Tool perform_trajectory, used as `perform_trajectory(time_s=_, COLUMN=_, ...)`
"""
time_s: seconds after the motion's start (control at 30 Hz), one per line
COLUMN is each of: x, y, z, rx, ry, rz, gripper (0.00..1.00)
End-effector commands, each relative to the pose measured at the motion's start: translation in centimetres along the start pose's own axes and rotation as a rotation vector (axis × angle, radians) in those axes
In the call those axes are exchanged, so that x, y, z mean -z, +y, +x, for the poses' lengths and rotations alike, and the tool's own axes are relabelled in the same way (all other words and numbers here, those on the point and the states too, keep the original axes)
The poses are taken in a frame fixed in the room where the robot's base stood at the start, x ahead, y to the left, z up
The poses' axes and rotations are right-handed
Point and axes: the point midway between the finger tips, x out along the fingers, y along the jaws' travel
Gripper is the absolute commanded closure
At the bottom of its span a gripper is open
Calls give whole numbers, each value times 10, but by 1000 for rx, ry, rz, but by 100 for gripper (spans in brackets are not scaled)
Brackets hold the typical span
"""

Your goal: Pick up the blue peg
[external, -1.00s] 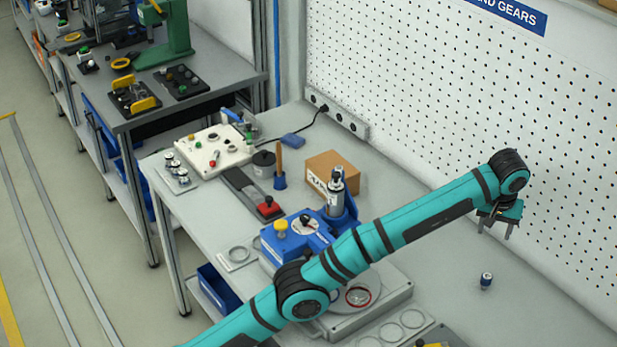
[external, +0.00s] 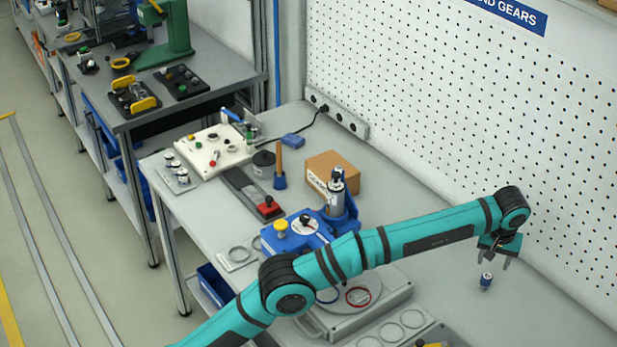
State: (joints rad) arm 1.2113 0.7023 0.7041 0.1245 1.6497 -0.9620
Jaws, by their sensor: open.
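The blue peg (external: 486,281) is a small blue cylinder with a pale top, standing upright on the grey workbench (external: 535,310) at the right. My gripper (external: 490,263) hangs from the end of my teal arm, fingers pointing down. Its fingers are apart and empty, just above the peg in the picture. I cannot tell the exact gap between fingertips and peg from this one view.
A grey fixture (external: 375,318) with rings and a blue machine (external: 300,233) stand left of the peg, partly behind my arm. A cardboard box (external: 332,172) is farther back. The white pegboard (external: 440,110) rises behind the bench. The bench around the peg is clear.

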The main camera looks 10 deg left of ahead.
Motion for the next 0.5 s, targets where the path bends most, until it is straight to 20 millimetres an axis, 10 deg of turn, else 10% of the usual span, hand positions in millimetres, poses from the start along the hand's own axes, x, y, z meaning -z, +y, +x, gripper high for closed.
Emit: perform_trajectory(time_s=0.5, x=2, y=-2, z=51, rx=2, ry=-1, rz=0, gripper=46)
